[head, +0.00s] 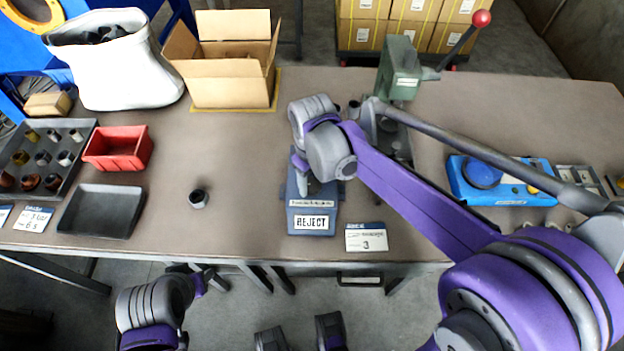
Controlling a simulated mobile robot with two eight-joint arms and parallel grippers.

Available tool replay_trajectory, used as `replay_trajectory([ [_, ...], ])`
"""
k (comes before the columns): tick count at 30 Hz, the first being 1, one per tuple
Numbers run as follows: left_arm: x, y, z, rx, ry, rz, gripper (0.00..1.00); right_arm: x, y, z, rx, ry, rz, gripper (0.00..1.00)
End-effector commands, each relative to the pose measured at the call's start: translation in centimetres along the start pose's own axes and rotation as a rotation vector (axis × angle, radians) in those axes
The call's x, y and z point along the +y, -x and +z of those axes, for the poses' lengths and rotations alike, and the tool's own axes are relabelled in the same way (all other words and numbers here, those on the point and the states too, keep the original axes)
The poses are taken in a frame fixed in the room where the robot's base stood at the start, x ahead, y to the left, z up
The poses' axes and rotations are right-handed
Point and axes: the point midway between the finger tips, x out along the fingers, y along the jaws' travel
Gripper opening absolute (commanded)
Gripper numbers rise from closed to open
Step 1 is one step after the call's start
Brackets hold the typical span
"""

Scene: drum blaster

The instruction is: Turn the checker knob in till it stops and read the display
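My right gripper (302,172) is over the back part of the checker, pointing down. My own wrist hides the checker's knob and most of the fingers, so I cannot tell whether they are shut on it. My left gripper (200,281) hangs low in front of the table, away from the checker. Its finger opening is not clear.
A white card (366,237) marked 3 lies right of the checker. A small dark fitting (198,198) stands alone to the left. A green press (400,75) stands behind.

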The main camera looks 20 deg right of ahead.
Motion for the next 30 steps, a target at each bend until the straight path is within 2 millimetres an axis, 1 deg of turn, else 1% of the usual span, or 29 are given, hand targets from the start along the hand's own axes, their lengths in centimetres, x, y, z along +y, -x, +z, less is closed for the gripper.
replay_trajectory([
  [1, 0.0, 0.0, 0.0, 0.0, 0.0, 0.0, 0.5, 0.0, 0.01, 0.0, 0.0, 0.0, 0.0, 0.36],
  [5, 0.0, 0.0, 0.0, 0.0, 0.0, 0.0, 0.5, 0.01, 0.01, 0.0, 0.0, 0.0, 0.0, 0.12],
  [6, 0.0, 0.0, 0.0, 0.0, 0.0, 0.0, 0.5, 0.01, 0.01, 0.0, 0.0, 0.0, 0.0, 0.05],
  [7, 0.0, 0.0, 0.0, 0.0, 0.0, 0.0, 0.5, 0.01, 0.02, 0.0, 0.0, 0.0, 0.0, 0.01],
  [11, 0.0, 0.01, -0.01, 0.0, 0.0, 0.0, 0.5, 0.01, 0.02, 0.0, 0.0, 0.026, 0.0, 0.01],
  [21, 0.0, 0.07, -0.05, 0.0, 0.0, 0.0, 0.5, 0.01, 0.03, -0.01, 0.0, 0.341, 0.0, 0.01],
  [24, 0.0, 0.07, -0.05, 0.0, 0.0, 0.0, 0.5, 0.01, 0.03, -0.01, 0.0, 0.38, 0.0, 0.01],
  [30, 0.0, 0.07, -0.05, 0.0, 0.0, 0.0, 0.5, 0.02, 0.03, -0.01, 0.0, 0.386, 0.0, 0.01],
])
